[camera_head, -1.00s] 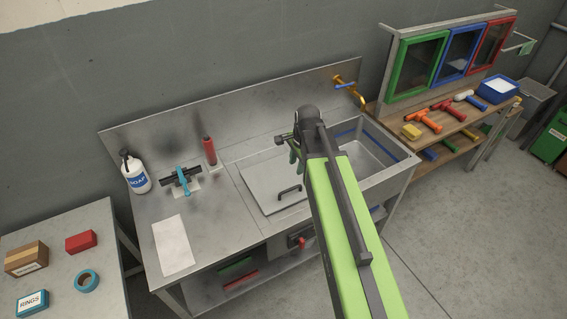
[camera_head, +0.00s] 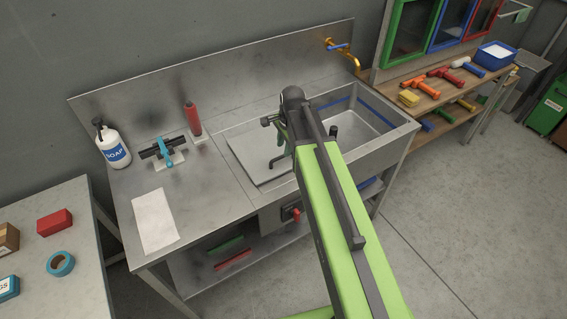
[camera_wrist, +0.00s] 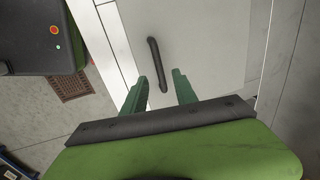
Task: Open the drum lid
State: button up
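A flat grey lid (camera_head: 246,153) with a black bar handle (camera_head: 277,161) lies on the steel bench, left of the open basin. It is the only lid I see; no drum shape shows. My gripper (camera_head: 280,133) is over the lid, close to the handle, and partly hidden by my own arm. In the wrist view, the pale lid (camera_wrist: 205,45) fills the upper middle. The handle (camera_wrist: 153,55) runs down toward the gap between the green fingers of my gripper (camera_wrist: 160,76). The fingers are apart, one on each side of the handle's near end. I cannot tell whether they touch it.
A soap bottle (camera_head: 113,148), a blue-handled tool (camera_head: 165,152), a red cylinder (camera_head: 192,119) and a white sheet (camera_head: 155,220) are on the bench's left. An orange tap (camera_head: 345,52) stands behind the basin (camera_head: 388,140).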

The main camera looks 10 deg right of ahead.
jog(key=f+b, duration=0.2)
jog(key=f, duration=0.2)
jog(key=shift+w+a+f+b, duration=0.1)
jog(key=shift+w+f+b, duration=0.1)
jog(key=shift+w+b, duration=0.2)
jog(key=shift+r, duration=0.1)
grip_shut()
dwell(0.9)
